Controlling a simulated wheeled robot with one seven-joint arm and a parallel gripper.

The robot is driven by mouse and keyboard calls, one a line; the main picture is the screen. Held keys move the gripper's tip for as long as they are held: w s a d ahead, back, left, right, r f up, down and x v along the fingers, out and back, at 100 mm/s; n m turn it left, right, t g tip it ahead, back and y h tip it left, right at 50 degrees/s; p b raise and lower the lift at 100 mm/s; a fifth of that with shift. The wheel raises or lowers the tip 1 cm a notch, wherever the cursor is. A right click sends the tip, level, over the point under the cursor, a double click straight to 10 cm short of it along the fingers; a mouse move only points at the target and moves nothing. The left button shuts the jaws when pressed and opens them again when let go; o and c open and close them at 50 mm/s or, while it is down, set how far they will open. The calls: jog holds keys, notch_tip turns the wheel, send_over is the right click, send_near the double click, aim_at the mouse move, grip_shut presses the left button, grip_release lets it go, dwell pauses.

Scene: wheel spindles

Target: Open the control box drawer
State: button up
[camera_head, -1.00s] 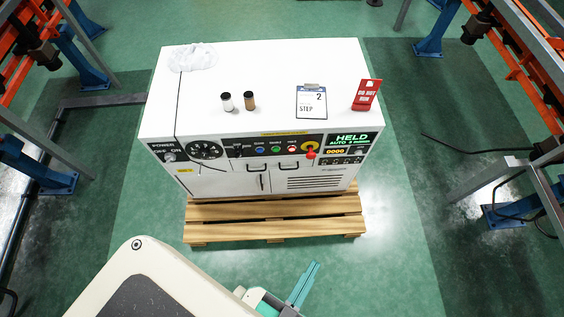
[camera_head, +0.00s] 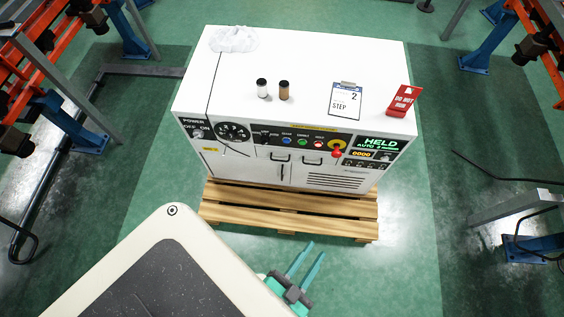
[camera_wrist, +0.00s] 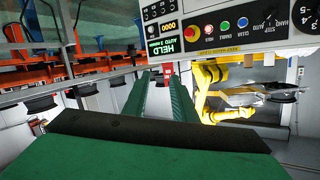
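The white control box (camera_head: 300,65) stands on a wooden pallet (camera_head: 290,212). The front looks closed; I cannot tell which part is the drawer. My gripper (camera_head: 315,248) is in front of and below the box, apart from it, with two teal fingers spread and nothing between them. The wrist view shows the fingers (camera_wrist: 160,85) and the box panel (camera_wrist: 225,28) upside down beyond them.
Blue-legged racks (camera_head: 480,45) stand to both sides. Green floor (camera_head: 400,270) is free around the pallet.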

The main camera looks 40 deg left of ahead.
jog(key=w+a+f+m+y, duration=0.2)
jog(key=w+a+f, duration=0.2)
jog(key=a+f, duration=0.25)
jog(key=w+a+f+m+y, duration=0.2)
jog(key=w+a+f, duration=0.25)
jog(key=f, duration=0.35)
jog(key=w+a+f+m+g+y, duration=0.1)
jog(key=w+a+f+m+y, duration=0.15)
jog(key=a+f, duration=0.45)
jog(key=w+a+f+m+g+y, duration=0.1)
jog(key=w+a+f+m+g, duration=0.2)
jog(key=a, duration=0.8)
jog(key=w+a+f+t, duration=0.1)
jog(key=w+a, duration=0.4)
jog(key=w, duration=0.3)
jog(key=shift+w+a+f+n, duration=0.3)
jog(key=shift+a+n, duration=0.05)
jog(key=shift+a, duration=0.05)
grip_shut()
